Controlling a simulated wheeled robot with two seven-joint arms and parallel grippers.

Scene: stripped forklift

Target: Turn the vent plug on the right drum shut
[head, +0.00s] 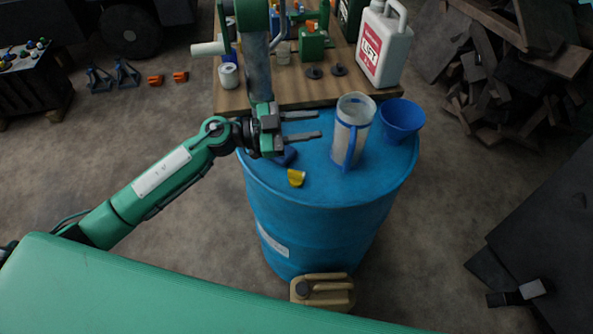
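One blue drum (320,222) stands upright in the middle of the view. A small yellow piece (296,177) sits on its top near the front left; it may be the vent plug, but I cannot tell for sure. A small dark blue piece (287,157) lies just behind it, partly hidden by my gripper. My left gripper (302,126) is above the left part of the drum top, behind the yellow piece in the picture. Its two fingers point right, spread apart with nothing between them. It appears clear of the yellow piece. My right gripper is not in view.
A clear jug with a blue handle (352,125) and a blue bowl or funnel (402,118) stand on the drum's right side. A wooden bench (235,101) with a white jug (384,45) is behind. A tan can (322,291) stands in front of the drum.

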